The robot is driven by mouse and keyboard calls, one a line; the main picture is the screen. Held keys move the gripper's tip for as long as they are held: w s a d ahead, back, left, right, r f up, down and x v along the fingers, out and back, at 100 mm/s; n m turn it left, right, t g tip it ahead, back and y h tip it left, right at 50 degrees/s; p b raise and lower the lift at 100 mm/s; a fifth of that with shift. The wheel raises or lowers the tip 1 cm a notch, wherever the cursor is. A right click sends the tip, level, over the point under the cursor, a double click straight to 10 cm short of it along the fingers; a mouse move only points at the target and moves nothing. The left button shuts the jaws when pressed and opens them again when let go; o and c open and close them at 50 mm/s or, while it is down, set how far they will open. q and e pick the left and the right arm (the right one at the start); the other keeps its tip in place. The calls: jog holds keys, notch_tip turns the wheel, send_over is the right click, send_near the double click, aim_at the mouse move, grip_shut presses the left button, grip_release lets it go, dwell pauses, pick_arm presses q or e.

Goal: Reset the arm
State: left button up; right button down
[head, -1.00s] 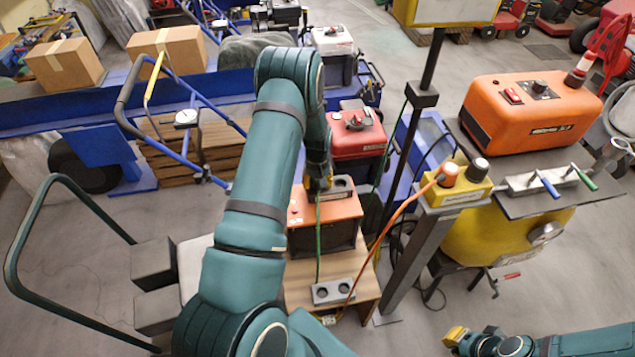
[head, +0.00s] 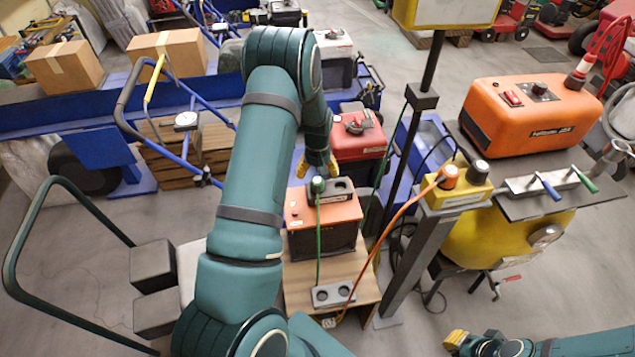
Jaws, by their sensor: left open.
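My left arm reaches forward over the middle of the picture. My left gripper (head: 317,166) has yellow fingertips, is open and looks empty. It is above and just behind a green plug (head: 318,185) with a green cord. The plug stands in the left part of a grey two-hole socket block (head: 342,189) on an orange and black box (head: 322,222). My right gripper (head: 462,342) is at the bottom right edge, away from everything; its fingers are too small and cut off to judge.
A second two-hole block (head: 333,295) sits on the wooden stand (head: 352,268) in front. A yellow box (head: 457,186) on a grey post holds an orange plug (head: 449,175) with an orange cord. A dark pole (head: 423,95) rises beside it. A red machine (head: 358,135) stands behind.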

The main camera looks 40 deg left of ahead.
pick_arm(q)
notch_tip(320, 180, up, 6)
jog(key=shift+f, duration=0.1)
jog(key=s+d+f+m+h, duration=0.15)
jog(key=d+f, duration=0.25)
jog(key=d, duration=0.4)
jog(key=s+d+f+m, duration=0.2)
jog(key=s+d+f, duration=0.15)
jog(key=d, duration=0.45)
jog(key=s+d+f+m+h, duration=0.1)
jog(key=s+d, duration=0.5)
jog(key=d, duration=0.3)
jog(key=s+d+f+m+t+h, duration=0.1)
jog(key=s+d+m, duration=0.1)
jog(key=s+d, duration=0.4)
jog(key=d, duration=0.2)
jog(key=shift+s+d, duration=0.3)
jog(key=shift+d, duration=0.1)
